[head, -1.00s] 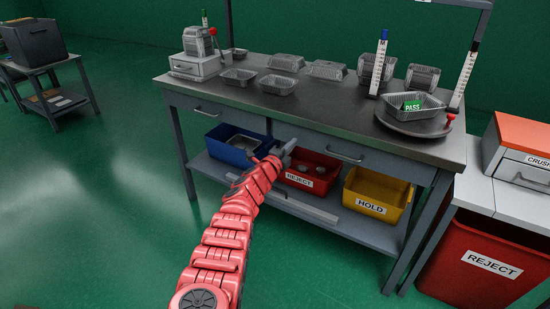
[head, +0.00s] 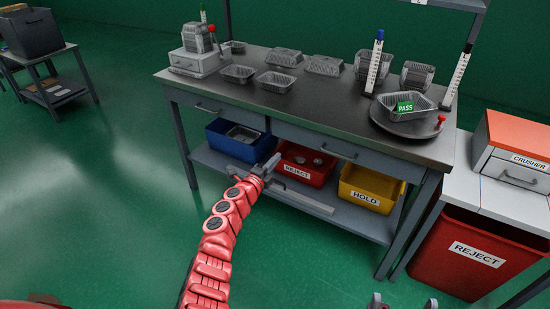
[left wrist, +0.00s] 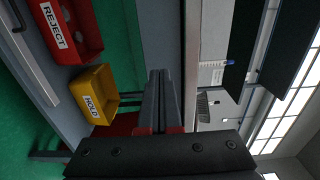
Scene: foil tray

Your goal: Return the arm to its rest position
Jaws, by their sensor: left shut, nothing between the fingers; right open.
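My left arm reaches up from the bottom of the head view. Its gripper (head: 272,162) is shut and empty, in front of the bench's lower shelf near the red REJECT bin. In the left wrist view its fingers (left wrist: 160,100) lie together with nothing between them. My right gripper (head: 404,303) shows only as two spread fingertips at the bottom edge of the head view, empty. A foil tray (head: 425,99) with a green PASS tag (head: 404,106) sits on a round plate (head: 400,126) at the bench's right end.
The bench (head: 330,112) carries several other foil trays. Its lower shelf holds a blue bin (head: 212,146), the REJECT bin (head: 320,177) and a yellow HOLD bin (head: 385,204). A crusher (head: 520,160) and large red bin (head: 450,265) stand right.

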